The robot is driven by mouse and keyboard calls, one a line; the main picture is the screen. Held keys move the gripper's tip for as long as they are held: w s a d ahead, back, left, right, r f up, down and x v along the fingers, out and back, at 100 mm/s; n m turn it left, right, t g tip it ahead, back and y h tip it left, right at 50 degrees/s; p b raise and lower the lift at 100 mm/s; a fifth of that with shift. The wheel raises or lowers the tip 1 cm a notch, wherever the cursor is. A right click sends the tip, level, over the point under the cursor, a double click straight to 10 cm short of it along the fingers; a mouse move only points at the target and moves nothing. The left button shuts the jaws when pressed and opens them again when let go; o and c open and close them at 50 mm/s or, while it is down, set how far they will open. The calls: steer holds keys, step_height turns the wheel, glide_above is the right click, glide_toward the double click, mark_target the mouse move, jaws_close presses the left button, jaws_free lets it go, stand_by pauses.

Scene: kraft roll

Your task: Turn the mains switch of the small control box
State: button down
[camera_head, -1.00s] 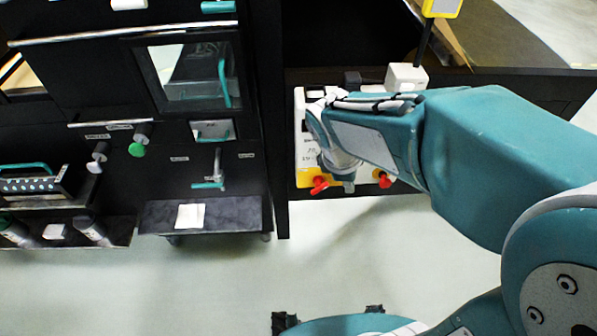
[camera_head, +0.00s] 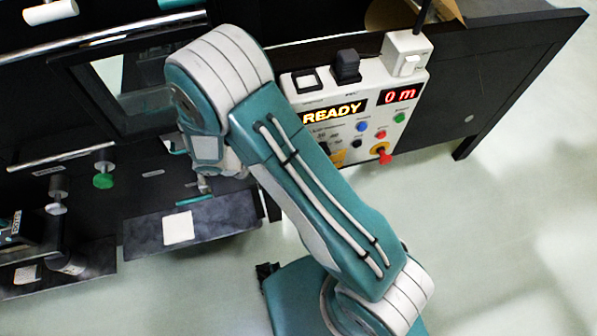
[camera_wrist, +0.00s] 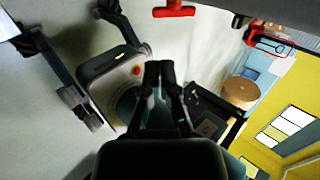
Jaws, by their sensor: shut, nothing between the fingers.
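The small control box (camera_head: 368,97) is a white panel on the black bench front in the head view. Its displays are lit and read "READY" and "0 m". A red rotary knob (camera_head: 382,154) on a yellow patch sits at its lower right. My arm covers the box's lower left, where part of another yellow patch (camera_head: 338,158) shows. I cannot tell which control is the mains switch. My gripper (camera_wrist: 160,68) is shut and empty in the wrist view, with floor behind its tips. A red handle (camera_wrist: 175,9) is ahead of it, apart from the fingers.
A white switch block (camera_head: 406,58) and a black block (camera_head: 346,65) stand on the box's top edge. Black cabinet fronts with a green knob (camera_head: 103,180) and a shelf (camera_head: 200,226) bearing a pale label lie left. The floor at right is clear.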

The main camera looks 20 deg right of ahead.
steer(key=x, duration=1.4)
steer(key=shift+s+a, duration=0.1)
